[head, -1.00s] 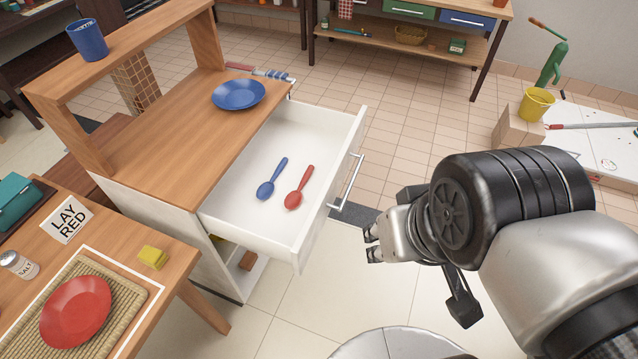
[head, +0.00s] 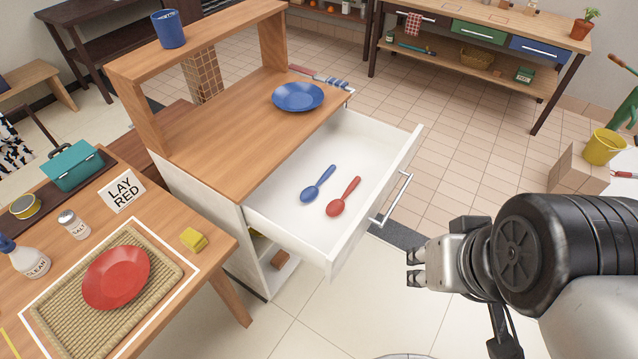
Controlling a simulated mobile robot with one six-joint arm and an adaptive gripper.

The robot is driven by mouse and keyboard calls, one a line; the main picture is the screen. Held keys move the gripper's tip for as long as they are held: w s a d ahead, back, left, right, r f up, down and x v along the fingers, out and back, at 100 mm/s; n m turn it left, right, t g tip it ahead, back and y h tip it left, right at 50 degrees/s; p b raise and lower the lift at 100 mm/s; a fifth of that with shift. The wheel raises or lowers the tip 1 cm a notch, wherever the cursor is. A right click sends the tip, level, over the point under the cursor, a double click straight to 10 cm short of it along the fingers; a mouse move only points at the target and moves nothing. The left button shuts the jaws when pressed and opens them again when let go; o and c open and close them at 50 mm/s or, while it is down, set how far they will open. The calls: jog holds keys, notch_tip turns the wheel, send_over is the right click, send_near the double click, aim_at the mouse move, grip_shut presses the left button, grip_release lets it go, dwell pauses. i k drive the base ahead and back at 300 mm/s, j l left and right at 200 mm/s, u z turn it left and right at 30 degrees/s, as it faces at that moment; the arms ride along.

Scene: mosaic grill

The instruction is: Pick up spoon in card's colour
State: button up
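A red spoon (head: 343,197) and a blue spoon (head: 318,185) lie side by side in the open white drawer (head: 290,232), the red one nearer the drawer front. My gripper (head: 412,268) is right of the drawer, outside its front and apart from the handle (head: 393,199). Its fingers look apart with nothing between them.
A red plate (head: 117,278) sits on a woven mat (head: 65,318). A yellow sponge (head: 194,240), salt shaker (head: 73,224) and teal box (head: 73,166) share that table. A blue plate (head: 298,97) is on the cabinet top, a blue mug (head: 168,29) on its shelf.

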aim_at(335, 207)
jog(key=i+l+u, duration=0.8)
jog(key=i+l, duration=0.1)
